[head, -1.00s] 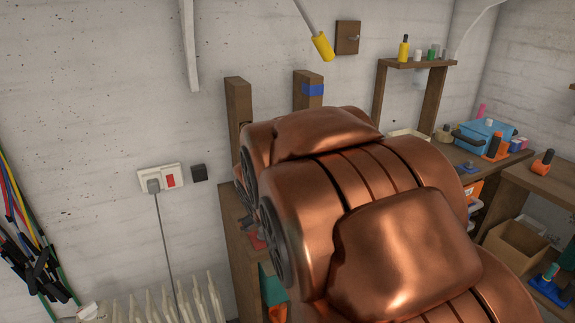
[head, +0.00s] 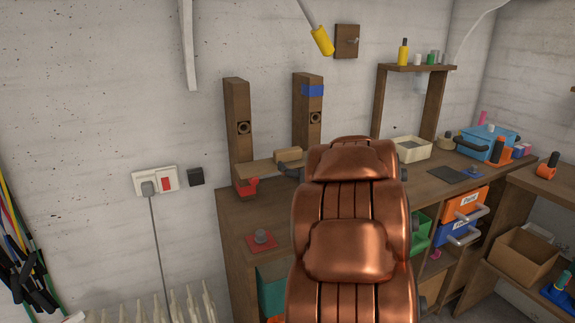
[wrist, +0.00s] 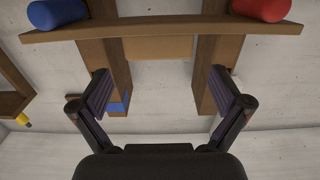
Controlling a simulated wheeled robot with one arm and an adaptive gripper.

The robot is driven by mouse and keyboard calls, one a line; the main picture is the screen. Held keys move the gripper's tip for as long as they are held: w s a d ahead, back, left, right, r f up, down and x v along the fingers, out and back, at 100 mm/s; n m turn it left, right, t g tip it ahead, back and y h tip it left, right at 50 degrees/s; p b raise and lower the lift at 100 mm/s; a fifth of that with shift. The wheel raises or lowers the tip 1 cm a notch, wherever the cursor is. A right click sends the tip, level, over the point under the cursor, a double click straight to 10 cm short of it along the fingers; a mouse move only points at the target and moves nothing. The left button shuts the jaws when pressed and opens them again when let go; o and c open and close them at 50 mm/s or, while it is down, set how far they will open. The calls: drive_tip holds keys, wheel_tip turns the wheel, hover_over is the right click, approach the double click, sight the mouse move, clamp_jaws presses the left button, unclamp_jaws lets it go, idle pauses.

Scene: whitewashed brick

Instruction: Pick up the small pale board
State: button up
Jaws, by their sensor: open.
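The small pale board (head: 288,155) shows in the head view as a light tan block above a brown bar (head: 262,169) by the two wooden posts. In the wrist view, which looks upside down, the pale board (wrist: 158,48) lies between the posts, beside the bar (wrist: 165,31). My gripper (wrist: 162,92) is open and empty in the wrist view, its two fingers wide apart. The board is in line with the gap between them, farther off, and not touched. My copper arm hides most of the gripper in the head view.
The posts (head: 239,125) (head: 308,115) stand at the bench's back against the wall. Red (wrist: 262,9) and blue (wrist: 57,12) cylinders sit by the bar's ends. A cream tray (head: 411,149) stands right of my arm.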

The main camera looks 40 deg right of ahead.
sight(290, 155)
drive_tip(key=shift+w+d, duration=0.15)
drive_tip(key=shift+w, duration=0.25)
drive_tip(key=shift+p+x, duration=0.5)
drive_tip(key=shift+x, duration=3)
drive_tip(key=c, duration=1)
